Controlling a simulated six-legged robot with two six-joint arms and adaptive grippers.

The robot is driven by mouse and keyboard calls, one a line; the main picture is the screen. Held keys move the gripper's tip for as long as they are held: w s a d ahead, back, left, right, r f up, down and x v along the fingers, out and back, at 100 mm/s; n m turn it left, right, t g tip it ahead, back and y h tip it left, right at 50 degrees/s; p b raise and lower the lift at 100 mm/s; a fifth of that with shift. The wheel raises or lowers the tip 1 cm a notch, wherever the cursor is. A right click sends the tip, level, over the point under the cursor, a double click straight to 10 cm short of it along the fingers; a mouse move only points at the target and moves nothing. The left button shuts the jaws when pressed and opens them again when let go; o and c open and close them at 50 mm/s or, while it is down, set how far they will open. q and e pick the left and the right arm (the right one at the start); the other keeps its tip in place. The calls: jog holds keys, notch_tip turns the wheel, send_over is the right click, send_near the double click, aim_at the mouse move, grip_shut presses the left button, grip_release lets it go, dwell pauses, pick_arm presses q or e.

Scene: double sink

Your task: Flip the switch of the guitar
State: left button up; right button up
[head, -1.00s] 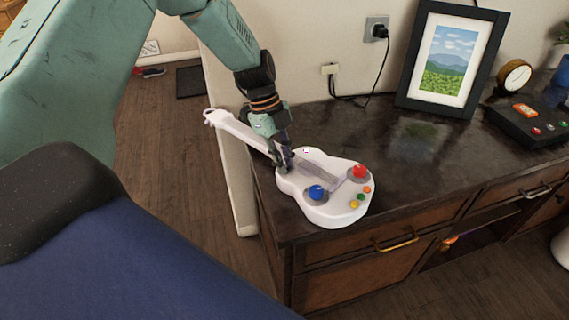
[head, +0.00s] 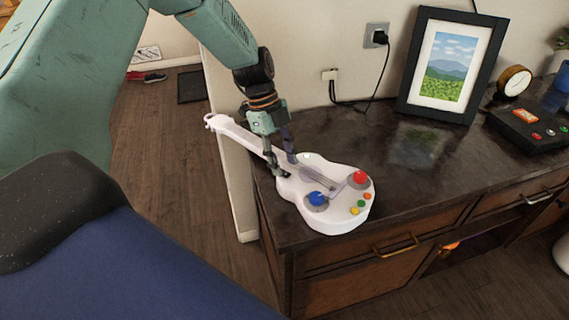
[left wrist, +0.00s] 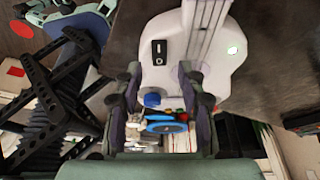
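The white toy guitar (head: 345,216) lies on the dark cabinet top near its left corner, its neck sticking out past the edge. It has a blue knob (head: 317,198), a red knob (head: 359,178) and small coloured buttons. My left gripper (head: 282,164) is just above the guitar where neck meets body. Its fingers are apart with nothing between them; contact with the guitar cannot be told. In the head view the gripper hides the switch.
A black picture frame (head: 408,100) stands at the back of the cabinet top (head: 410,190). A clock (head: 514,81) and a black box with buttons (head: 529,131) are at the right. A plug and cable hang on the wall. The top right of the guitar is clear.

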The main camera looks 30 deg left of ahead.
pick_arm(q)
jog(key=v, duration=1)
jog(key=shift+r, duration=0.2)
jog(key=shift+f, duration=0.1)
